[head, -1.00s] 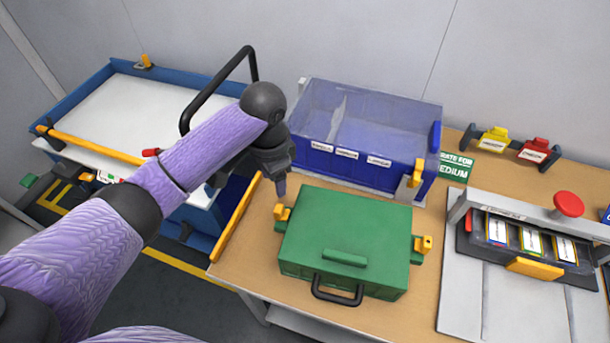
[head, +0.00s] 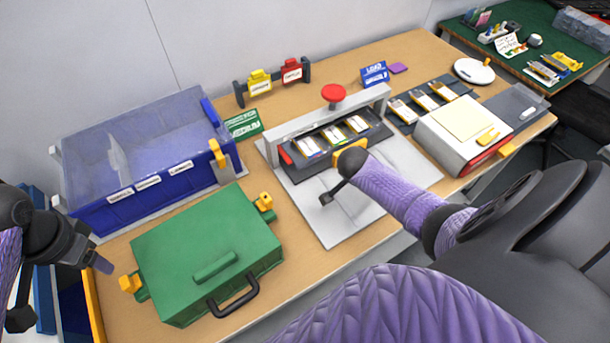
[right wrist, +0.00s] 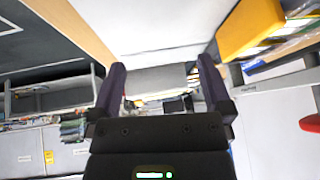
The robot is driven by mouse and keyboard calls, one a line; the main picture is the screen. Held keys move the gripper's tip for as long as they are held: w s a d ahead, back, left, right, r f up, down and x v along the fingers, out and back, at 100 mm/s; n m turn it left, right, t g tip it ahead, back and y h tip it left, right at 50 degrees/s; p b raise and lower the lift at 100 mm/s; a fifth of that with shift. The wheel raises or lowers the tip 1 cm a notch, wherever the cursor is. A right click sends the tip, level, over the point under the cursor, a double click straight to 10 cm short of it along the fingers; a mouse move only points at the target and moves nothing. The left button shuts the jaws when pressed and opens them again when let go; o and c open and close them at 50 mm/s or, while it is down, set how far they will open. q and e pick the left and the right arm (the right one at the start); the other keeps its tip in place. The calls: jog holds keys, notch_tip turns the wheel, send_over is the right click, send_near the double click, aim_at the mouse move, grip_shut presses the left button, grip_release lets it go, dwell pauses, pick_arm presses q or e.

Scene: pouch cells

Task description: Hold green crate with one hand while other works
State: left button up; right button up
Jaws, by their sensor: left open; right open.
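The green crate (head: 200,246) sits on the wooden bench at the lower left of the head view. Its lid is closed, with a black handle (head: 233,297) at the front and yellow latches (head: 264,201) at both sides. My left gripper (head: 106,266) is open at the left edge, just beyond the crate's left rear corner and apart from it. My right arm reaches over the grey press plate; its gripper (head: 326,198) is small in the head view. The right wrist view shows its two fingers (right wrist: 160,90) apart with nothing between them.
A blue bin (head: 150,165) with a clear lid stands behind the crate. A grey press (head: 335,130) with a red knob and several labelled pouches stands right of it. A white machine (head: 465,130) is further right. Bare bench lies between crate and press plate.

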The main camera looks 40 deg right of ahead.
jog(key=w+a+r+m+y, duration=0.1)
jog(key=w+a+r+y, duration=0.15)
jog(key=a, duration=0.35)
jog(key=w+a+r+y, duration=0.1)
jog(key=w+a, duration=0.2)
jog(key=a, duration=0.4)
notch_tip(320, 180, up, 6)
jog(key=g+y, duration=0.1)
jog(key=y, duration=0.2)
send_over(266, 208)
jog(key=w, duration=0.1)
jog(key=shift+w+d+n, duration=0.15)
jog(key=shift+d+n, duration=0.05)
jog(key=shift+n, duration=0.2)
notch_tip(266, 208, down, 9)
jog(key=shift+f, duration=0.4)
grip_shut()
